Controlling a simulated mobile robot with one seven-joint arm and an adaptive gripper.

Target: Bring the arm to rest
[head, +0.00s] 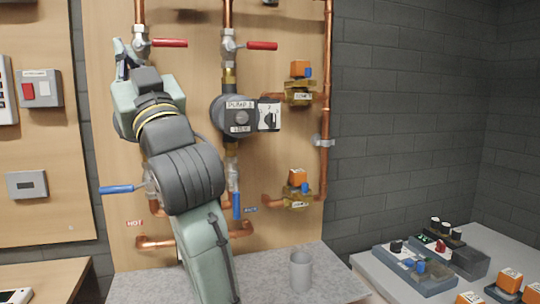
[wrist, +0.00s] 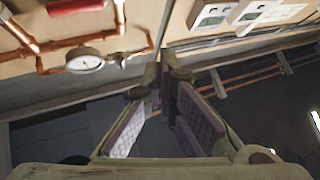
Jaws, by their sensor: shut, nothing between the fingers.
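My arm rises from the bottom of the head view in front of the wooden pump board (head: 285,215). My gripper (head: 122,48) is small and partly hidden at the upper left of the arm, near the pipe with a red-handled valve (head: 168,43). In the wrist view my gripper (wrist: 167,75) is shut, its purple-padded fingers meeting at the tips with nothing between them. The pads point up towards the board's edge. I cannot tell the exact gap to the pipes.
Pump 2 (head: 240,115) and a second red lever (head: 262,46) are right of my arm. A blue lever (head: 116,189) sticks out at left. A grey cup (head: 300,270) stands on the ledge below. A round gauge (wrist: 86,60) shows in the wrist view.

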